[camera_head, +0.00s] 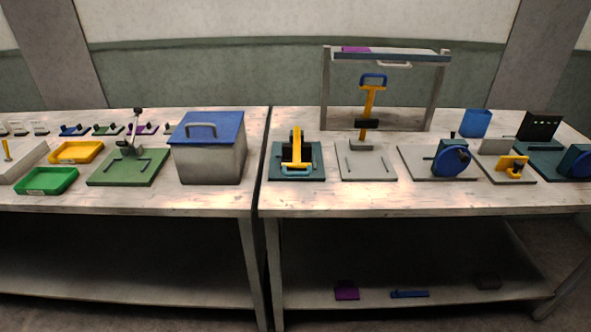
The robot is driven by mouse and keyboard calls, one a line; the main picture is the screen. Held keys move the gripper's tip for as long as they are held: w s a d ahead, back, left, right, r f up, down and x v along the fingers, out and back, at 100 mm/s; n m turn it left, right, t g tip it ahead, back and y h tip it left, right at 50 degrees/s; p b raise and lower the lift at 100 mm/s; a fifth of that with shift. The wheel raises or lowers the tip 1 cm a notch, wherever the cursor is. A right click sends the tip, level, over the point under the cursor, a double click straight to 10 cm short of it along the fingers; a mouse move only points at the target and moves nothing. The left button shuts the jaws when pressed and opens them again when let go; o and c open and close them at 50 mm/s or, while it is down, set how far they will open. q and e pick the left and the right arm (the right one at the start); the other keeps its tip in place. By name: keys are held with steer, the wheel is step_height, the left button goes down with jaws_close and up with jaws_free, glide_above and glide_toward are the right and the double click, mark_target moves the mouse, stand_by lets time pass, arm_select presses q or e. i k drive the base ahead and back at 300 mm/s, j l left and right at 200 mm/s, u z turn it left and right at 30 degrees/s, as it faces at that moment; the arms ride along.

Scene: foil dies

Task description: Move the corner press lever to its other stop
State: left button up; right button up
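Several hand devices stand on the two tables, and I cannot tell for certain which is the corner press. On the left table a green-based device (105,179) carries a thin grey lever (136,126) with a dark knob, standing nearly upright. On the right table a teal-based device (277,174) has a yellow lever (297,154) that looks folded low over its base. Beside it a grey-based press (352,174) has a tall yellow lever (368,104) standing up, with a blue handle (373,79) at its top. Neither of my grippers shows in this view.
A blue-lidded grey box (210,165) stands left of the gap between tables. Yellow (76,152) and green trays (46,181) lie at left. A grey overhead frame (325,90) stands behind the tall press. Front table edges are clear.

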mark_target(297, 150)
steer(key=i, duration=1)
